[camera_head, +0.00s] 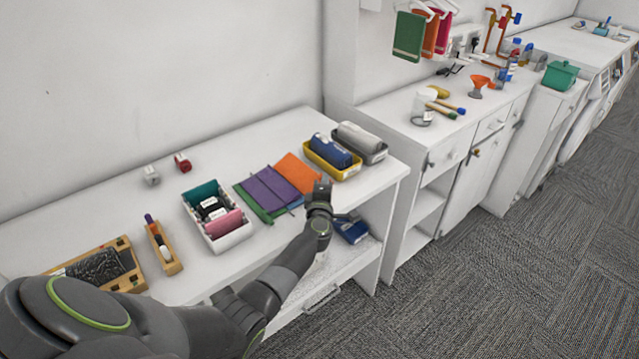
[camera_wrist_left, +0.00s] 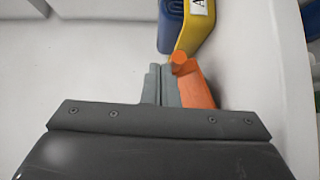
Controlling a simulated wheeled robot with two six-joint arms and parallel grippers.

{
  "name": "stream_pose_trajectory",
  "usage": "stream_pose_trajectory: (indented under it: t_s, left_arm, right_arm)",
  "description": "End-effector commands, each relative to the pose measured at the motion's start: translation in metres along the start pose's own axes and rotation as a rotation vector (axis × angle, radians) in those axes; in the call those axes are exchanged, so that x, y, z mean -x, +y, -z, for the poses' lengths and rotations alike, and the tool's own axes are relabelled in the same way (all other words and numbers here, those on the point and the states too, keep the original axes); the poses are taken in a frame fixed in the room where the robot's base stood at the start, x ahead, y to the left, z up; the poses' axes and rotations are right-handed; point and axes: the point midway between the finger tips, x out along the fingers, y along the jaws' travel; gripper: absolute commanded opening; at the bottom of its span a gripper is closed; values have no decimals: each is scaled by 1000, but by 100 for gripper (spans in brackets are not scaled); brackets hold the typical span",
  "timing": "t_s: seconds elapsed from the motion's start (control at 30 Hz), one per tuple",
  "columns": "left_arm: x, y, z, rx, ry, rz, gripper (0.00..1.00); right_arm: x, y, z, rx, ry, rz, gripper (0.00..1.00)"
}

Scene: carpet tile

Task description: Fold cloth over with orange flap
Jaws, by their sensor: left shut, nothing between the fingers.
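The cloth (camera_head: 267,188) lies on the white worktop with green at its left, purple in the middle and an orange flap (camera_head: 297,170) at its right end. A bit of blue shows at its near edge. My left gripper (camera_head: 322,187) is at the right side of the orange flap, shut and empty. In the left wrist view the grey fingertips (camera_wrist_left: 161,84) sit just left of the orange flap (camera_wrist_left: 196,88), whose far end looks curled. Whether they touch is unclear. The gripper body hides the rest of the cloth there. My right gripper is not in view.
A yellow bin (camera_head: 325,165) with a blue roll and a grey bin (camera_head: 368,152) stand behind my left gripper. A white tray (camera_head: 228,239) of folded cloths is left of the cloth. Wooden trays (camera_head: 165,253) stand farther left. The worktop's front edge is close to my left arm.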

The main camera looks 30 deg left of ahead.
Motion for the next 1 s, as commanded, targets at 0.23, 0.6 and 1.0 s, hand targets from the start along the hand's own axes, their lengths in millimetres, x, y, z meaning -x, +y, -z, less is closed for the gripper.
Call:
stream_pose_trajectory:
  t_s: [0.23, 0.6, 1.0]
  left_arm:
    - [-11, -9, -11, 1, -1, 0, 0]
    - [-18, -16, -18, 1, 0, 0, 0]
    - [-19, -18, -20, 1, 0, 0, 0]
  right_arm:
    - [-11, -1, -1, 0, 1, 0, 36]
    - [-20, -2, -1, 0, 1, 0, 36]
    - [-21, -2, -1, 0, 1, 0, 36]
